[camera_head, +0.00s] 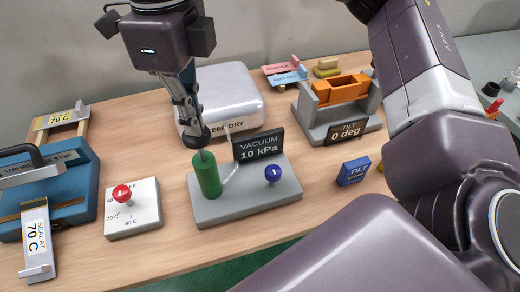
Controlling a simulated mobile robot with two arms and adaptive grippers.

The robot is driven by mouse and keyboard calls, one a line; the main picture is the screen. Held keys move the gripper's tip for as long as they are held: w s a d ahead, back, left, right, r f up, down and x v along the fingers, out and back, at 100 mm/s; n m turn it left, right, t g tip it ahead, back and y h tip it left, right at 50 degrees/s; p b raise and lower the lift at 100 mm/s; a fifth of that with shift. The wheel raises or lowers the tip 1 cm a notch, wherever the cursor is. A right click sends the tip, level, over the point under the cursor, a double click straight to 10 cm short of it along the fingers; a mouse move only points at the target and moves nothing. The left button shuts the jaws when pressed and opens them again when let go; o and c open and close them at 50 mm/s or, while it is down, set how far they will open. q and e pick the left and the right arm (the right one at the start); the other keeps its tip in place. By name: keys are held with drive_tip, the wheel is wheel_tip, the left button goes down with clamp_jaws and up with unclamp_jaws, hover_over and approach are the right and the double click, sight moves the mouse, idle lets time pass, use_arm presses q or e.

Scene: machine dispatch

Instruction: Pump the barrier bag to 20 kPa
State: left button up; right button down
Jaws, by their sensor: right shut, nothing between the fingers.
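The vacuum pump is a green cylinder (207,176) standing on a grey base (250,207), with a thin rod out of its top. A dark sign (259,148) on the base reads "VACUUM 10 kPa". A blue knob (275,174) sits at the base's right. The white barrier bag (229,92), marked "KEEP DRY" in part, lies behind the pump. My right gripper (196,132) points down, shut and empty, directly above the pump rod. A dark round part lies at its tips; whether they touch it I cannot tell. My left gripper is out of view.
A blue sealer (70,190) and a white dial plate with a red knob (133,212) stand at left. A grey tilt stand with an orange cradle (340,90) reads "0 deg". A blue box (354,171) lies right of the pump. My right arm covers the right side.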

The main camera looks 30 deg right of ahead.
drive_tip(key=shift+r+p, duration=1.75)
drive_tip(key=shift+r, duration=1.3)
